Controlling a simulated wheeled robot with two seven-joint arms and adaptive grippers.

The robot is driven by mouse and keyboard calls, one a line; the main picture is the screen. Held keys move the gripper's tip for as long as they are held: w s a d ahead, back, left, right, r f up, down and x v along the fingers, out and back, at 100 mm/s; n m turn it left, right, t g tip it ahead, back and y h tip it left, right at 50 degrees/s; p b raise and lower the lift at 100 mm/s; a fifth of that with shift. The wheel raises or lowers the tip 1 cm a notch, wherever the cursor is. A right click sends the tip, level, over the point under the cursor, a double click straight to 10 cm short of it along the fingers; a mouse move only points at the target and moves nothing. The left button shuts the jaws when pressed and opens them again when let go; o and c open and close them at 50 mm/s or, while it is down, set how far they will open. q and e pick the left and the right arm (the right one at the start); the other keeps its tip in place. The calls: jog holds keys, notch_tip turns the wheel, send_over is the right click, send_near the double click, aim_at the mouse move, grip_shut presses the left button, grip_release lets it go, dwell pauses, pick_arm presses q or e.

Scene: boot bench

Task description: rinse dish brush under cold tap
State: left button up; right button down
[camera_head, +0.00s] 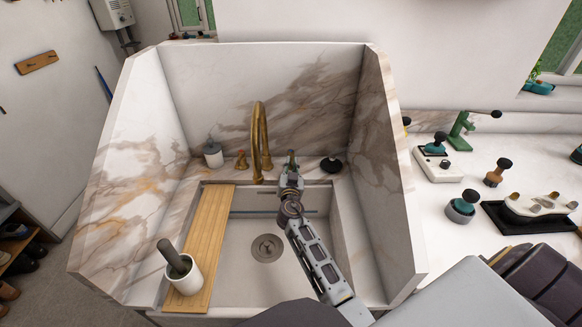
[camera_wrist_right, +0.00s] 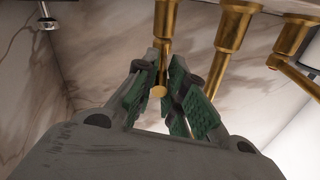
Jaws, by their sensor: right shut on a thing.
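My right gripper (camera_head: 290,165) is behind the sink basin, just right of the tall brass tap spout (camera_head: 257,140). In the right wrist view its green-padded fingers (camera_wrist_right: 160,92) are shut on a slim brass lever (camera_wrist_right: 164,40), which looks like the right tap handle. In the head view the gripper hides this handle. The other brass tap handle (camera_head: 241,161) stands left of the spout. A small black domed thing (camera_head: 331,164) sits on the ledge right of the tap; I cannot tell whether it is the dish brush. No water flow is visible. My left gripper is out of view.
The sink basin (camera_head: 235,250) is empty around its drain. A wooden board (camera_head: 212,225) spans its left side, with a white cup (camera_head: 187,281) holding a grey-handled thing (camera_head: 172,254). A soap bottle (camera_head: 213,153) stands back left. Tall marble walls (camera_head: 385,150) enclose the sink.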

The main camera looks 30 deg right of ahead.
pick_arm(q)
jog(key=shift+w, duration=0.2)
pick_arm(e)
jog(key=shift+s+d+y, duration=0.1)
jog(key=shift+d+y, duration=0.15)
jog(key=shift+y, duration=0.05)
jog(key=shift+s+d+r+n+t+y+p, duration=0.1)
jog(key=shift+d+n+t+y+p, duration=0.2)
jog(key=shift+n+y, duration=0.3)
jog(key=shift+s+d+f+n+t+y+p, duration=0.1)
jog(key=shift+d+n+t+y+p, duration=0.25)
jog(key=shift+y, duration=0.3)
jog(key=shift+s+d+r+n+t+y+p, duration=0.15)
jog(key=shift+d+n+y, duration=0.15)
jog(key=shift+n+y, duration=0.3)
jog(key=c, duration=1.6)
grip_release()
jog(key=shift+w, duration=0.1)
jog(key=shift+o, duration=0.7)
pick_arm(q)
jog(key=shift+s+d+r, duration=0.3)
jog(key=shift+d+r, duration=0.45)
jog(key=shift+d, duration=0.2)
pick_arm(e)
jog(key=v, duration=1.2)
